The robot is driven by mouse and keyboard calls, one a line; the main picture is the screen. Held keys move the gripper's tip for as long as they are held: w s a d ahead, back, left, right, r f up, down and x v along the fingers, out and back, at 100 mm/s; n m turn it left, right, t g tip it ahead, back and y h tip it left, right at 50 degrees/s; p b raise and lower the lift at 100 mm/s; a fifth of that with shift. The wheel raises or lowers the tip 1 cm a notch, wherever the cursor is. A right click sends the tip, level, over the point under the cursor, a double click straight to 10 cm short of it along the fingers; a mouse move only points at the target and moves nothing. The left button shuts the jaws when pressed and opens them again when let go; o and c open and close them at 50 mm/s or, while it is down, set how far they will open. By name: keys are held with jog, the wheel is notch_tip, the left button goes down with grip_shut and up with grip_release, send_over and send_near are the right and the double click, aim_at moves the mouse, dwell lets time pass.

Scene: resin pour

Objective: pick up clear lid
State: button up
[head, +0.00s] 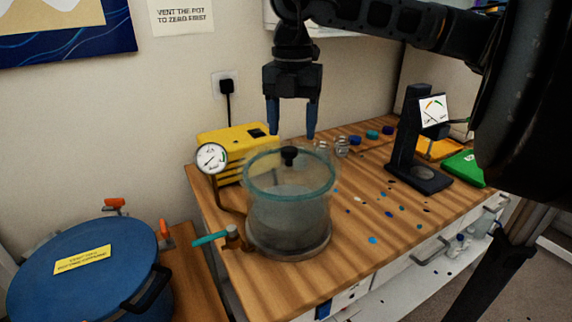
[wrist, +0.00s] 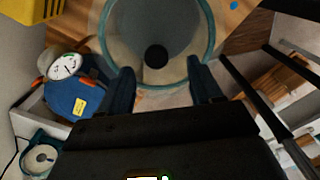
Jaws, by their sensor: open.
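The clear lid (head: 262,178) is a round see-through disc with a teal rim and a black knob (head: 289,155) in its middle. It rests on top of the clear chamber (head: 285,222), which stands on the wooden bench. My gripper (head: 291,134) is open and empty, pointing down above the lid, with blue fingers apart. In the wrist view the knob (wrist: 156,56) lies just beyond the gap between the fingertips (wrist: 163,76), and the lid's rim (wrist: 103,40) curves around it. I cannot tell the exact height between fingertips and knob.
A pressure gauge (head: 211,158) and teal-handled valve (head: 212,238) stick out left of the chamber. A yellow box (head: 215,140) is behind it. A black stand (head: 415,150) and small cups (head: 341,146) are to the right. A blue pot (head: 82,270) stands at lower left.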

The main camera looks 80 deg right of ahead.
aim_at(289, 149)
jog(key=shift+w+f+p, duration=0.15)
jog(key=shift+f+p, duration=0.3)
jog(key=shift+f, duration=1.05)
jog(key=shift+w+f+p, duration=0.1)
jog(key=shift+f+p, duration=0.35)
jog(key=shift+f, duration=1.05)
grip_shut()
